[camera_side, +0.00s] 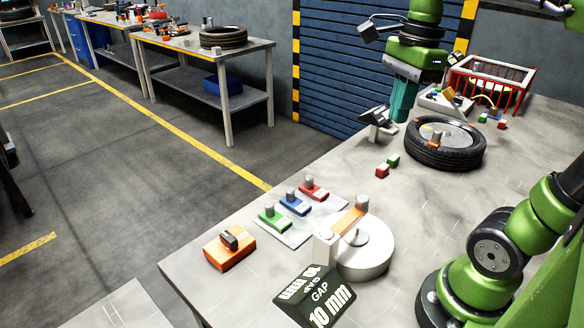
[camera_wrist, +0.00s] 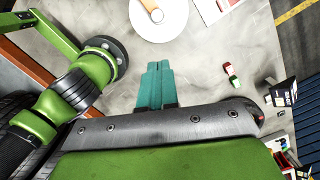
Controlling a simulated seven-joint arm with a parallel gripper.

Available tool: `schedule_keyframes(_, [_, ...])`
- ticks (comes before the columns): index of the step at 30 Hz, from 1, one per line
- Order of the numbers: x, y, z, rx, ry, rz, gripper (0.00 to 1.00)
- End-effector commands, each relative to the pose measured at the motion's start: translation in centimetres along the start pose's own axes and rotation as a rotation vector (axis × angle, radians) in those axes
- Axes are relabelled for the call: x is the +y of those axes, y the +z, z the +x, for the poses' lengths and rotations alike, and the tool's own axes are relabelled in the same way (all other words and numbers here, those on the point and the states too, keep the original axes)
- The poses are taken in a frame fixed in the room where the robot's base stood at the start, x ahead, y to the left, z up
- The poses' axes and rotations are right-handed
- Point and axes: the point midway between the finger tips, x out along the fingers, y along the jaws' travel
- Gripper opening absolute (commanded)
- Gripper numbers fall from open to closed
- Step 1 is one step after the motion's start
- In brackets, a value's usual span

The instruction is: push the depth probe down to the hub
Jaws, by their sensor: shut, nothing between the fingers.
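The gauge stand has a white round base (camera_side: 377,262) and a white post (camera_side: 325,247). An orange arm (camera_side: 349,220) reaches from the post over the base. A grey cylinder, seemingly the depth probe (camera_side: 362,203), stands upright at the arm's far end. A small grey boss (camera_side: 355,237), perhaps the hub, shows on the base. In the wrist view the white base (camera_wrist: 138,28) is at the top edge, partly cut off. My gripper (camera_side: 400,117), with teal fingers, is shut and empty, well behind the stand. Its fingertips (camera_wrist: 158,64) lie apart from the base in the wrist view.
A black sign (camera_side: 318,295) reads "GAP 10 mm". Green, blue and red blocks (camera_side: 294,205) with grey knobs and an orange box (camera_side: 230,251) lie left. A tyre (camera_side: 445,155), small cubes (camera_side: 387,166) and a red basket (camera_side: 490,82) are behind.

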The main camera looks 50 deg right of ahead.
Motion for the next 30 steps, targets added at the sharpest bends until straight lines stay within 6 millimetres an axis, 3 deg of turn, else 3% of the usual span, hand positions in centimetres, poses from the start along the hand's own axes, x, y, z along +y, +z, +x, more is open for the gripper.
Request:
schedule_keyframes(6, [0.0,0.0,-1.9,0.0,0.001,0.002,0.0])
schedule_keyframes(20, [-0.4,-0.1,-2.0,0.006,-0.016,-0.065,0.0])
schedule_keyframes(23, [-1.4,-0.1,-0.9,0.015,-0.068,-0.282,0.0])
schedule_keyframes(30, [-1.3,2.9,4.5,0.06,-0.349,-1.139,0.0])
